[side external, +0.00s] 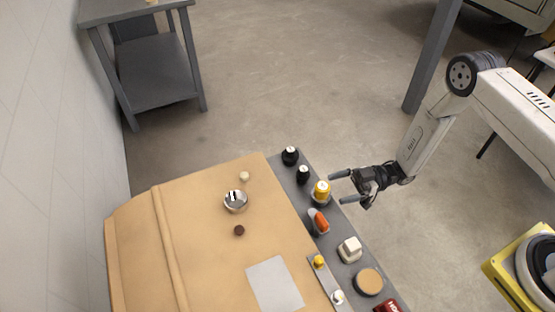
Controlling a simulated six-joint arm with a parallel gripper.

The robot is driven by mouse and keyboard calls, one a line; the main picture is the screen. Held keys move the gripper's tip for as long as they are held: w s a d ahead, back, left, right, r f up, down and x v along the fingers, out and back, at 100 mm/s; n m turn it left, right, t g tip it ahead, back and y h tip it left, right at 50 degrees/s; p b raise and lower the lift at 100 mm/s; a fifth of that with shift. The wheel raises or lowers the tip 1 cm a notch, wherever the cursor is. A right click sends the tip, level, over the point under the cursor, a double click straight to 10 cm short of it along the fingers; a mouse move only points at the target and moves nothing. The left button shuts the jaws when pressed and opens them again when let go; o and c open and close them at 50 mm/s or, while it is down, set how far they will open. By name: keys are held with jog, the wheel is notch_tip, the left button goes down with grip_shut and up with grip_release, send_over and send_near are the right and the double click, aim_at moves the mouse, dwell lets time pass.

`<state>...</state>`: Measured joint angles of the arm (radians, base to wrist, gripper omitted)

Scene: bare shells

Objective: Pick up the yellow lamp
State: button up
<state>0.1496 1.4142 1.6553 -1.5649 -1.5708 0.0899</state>
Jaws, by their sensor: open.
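A yellow lamp-like cap (321,188) with a pale top stands upright on a dark base, on the grey strip along the right edge of the tan table. My gripper (341,187) is open and empty just to the right of this lamp. Its two fingers point left toward the lamp, with a gap between them. I cannot tell whether a fingertip touches it. A smaller yellow knob (319,261) sits lower down on a light metal strip.
Two black knobs (303,174) stand above the lamp. An orange rocker switch (318,222), a white block (350,249) and a tan disc (369,281) lie below it. A silver round piece (235,201) is on the tan tabletop (200,255). Open floor lies right of the table.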

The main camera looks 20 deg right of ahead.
aim_at(324, 185)
jog(key=shift+w+a, duration=0.2)
jog(key=shift+a, duration=0.65)
jog(key=shift+w+a, duration=0.15)
jog(key=shift+a, duration=0.7)
jog(key=shift+w+a, duration=0.2)
jog(key=shift+a, duration=0.65)
grip_shut()
jog(key=shift+r, duration=0.15)
jog(key=shift+r, duration=1)
jog(key=s+d+r, duration=0.4)
jog(key=s+r, duration=0.6)
jog(key=s, duration=0.3)
jog(key=shift+s+d+r, duration=0.15)
jog(key=shift+d+r, duration=0.05)
jog(key=shift+r, duration=0.2)
